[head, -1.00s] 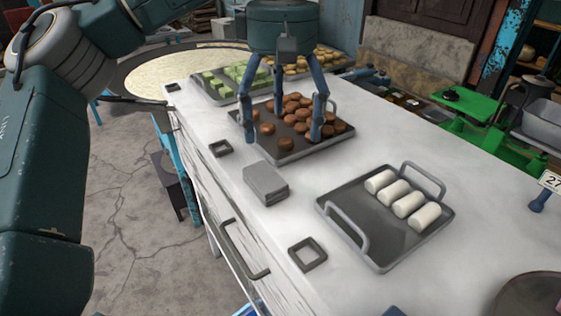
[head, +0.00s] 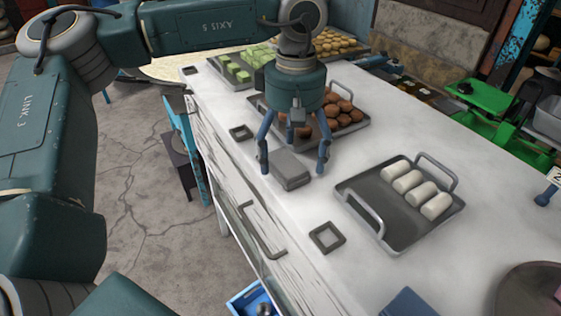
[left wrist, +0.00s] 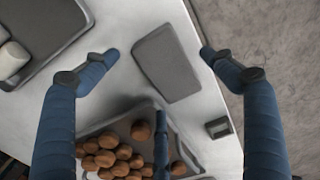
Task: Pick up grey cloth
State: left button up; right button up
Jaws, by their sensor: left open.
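The grey cloth (head: 288,169) is a folded flat stack on the white counter, close to its left edge. It also shows in the left wrist view (left wrist: 166,62), lying between the spread fingers. My left gripper (head: 294,168) is open above the cloth, fingers pointing down on either side of it. In the left wrist view my left gripper (left wrist: 160,52) holds nothing. I cannot tell whether its fingers touch the counter. My right gripper is not in view.
A tray of brown round pieces (head: 346,111) sits just behind the cloth. A tray (head: 391,211) with white rolls stands to the right. Small square frames (head: 327,237) lie along the counter's left edge. The counter (head: 300,205) is clear around the cloth's front.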

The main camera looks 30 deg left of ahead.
pick_arm(q)
jog(key=shift+s+r, duration=0.1)
jog(key=shift+s, duration=0.1)
jog(key=c, duration=1.2)
jog(key=shift+c, duration=0.3)
jog(key=shift+r, duration=0.3)
jog(key=shift+w+r, duration=0.1)
jog(key=shift+r, duration=0.25)
notch_tip(320, 180, up, 10)
jog(key=b, duration=0.2)
notch_tip(320, 180, up, 9)
jog(key=p, duration=0.2)
send_over(291, 159)
jog(key=shift+f, duration=0.15)
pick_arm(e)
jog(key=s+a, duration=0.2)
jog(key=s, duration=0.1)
